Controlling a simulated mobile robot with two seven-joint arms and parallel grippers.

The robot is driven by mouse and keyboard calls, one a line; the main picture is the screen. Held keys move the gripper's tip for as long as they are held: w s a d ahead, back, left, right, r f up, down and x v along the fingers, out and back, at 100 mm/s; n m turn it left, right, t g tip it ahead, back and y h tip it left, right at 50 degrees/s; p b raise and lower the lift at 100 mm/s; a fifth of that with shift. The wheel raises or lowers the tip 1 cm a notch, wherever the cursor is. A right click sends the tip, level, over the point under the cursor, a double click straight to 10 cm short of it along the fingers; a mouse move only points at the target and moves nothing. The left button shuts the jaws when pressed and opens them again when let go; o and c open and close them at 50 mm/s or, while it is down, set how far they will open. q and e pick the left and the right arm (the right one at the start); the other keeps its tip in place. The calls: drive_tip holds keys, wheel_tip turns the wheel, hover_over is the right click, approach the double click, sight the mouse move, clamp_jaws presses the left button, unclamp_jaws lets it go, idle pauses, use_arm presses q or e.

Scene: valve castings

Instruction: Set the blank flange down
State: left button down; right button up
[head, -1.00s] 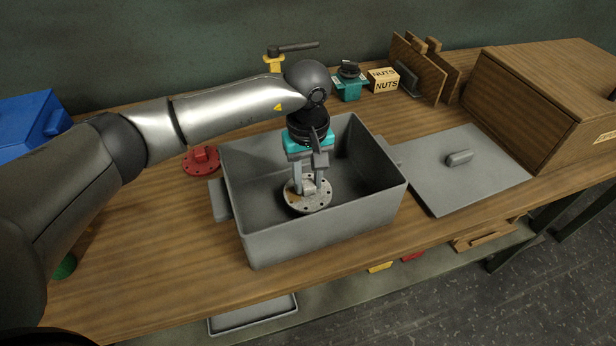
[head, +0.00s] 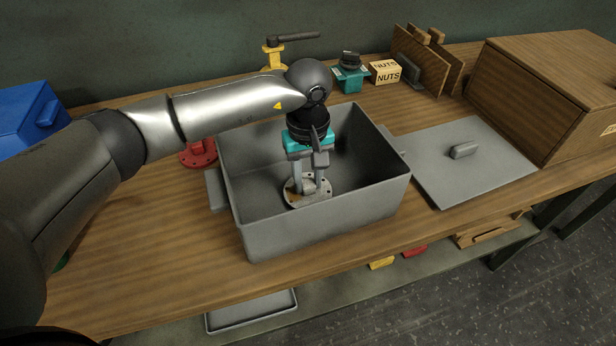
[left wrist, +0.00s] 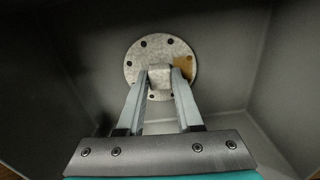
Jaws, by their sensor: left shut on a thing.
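The blank flange (head: 294,194) is a round grey metal disc with bolt holes around its rim and a block-shaped grip in its middle. A tan patch shows on its face in the left wrist view (left wrist: 139,71). My left gripper (head: 309,186) points down inside the open grey bin (head: 325,226), its fingers shut on the flange's middle block. The flange is inside the bin, below the rim; I cannot tell whether it touches the floor. The near wall hides its front edge. My right gripper is not in view.
The bin's grey lid (head: 480,180) lies on the bench to the right. A red flanged part (head: 197,154) stands close to the bin's left side. A teal valve (head: 351,76), a NUTS box (head: 386,71) and a wooden cabinet (head: 540,85) stand behind.

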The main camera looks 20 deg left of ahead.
use_arm(q)
drive_tip(key=c, duration=0.5)
unclamp_jaws()
drive_tip(key=shift+s+f, duration=0.1)
drive_tip(key=shift+f, duration=0.05)
wheel_tip(320, 180, up, 16)
drive_tip(key=shift+f+p, duration=0.25)
drive_tip(key=shift+p, duration=0.3)
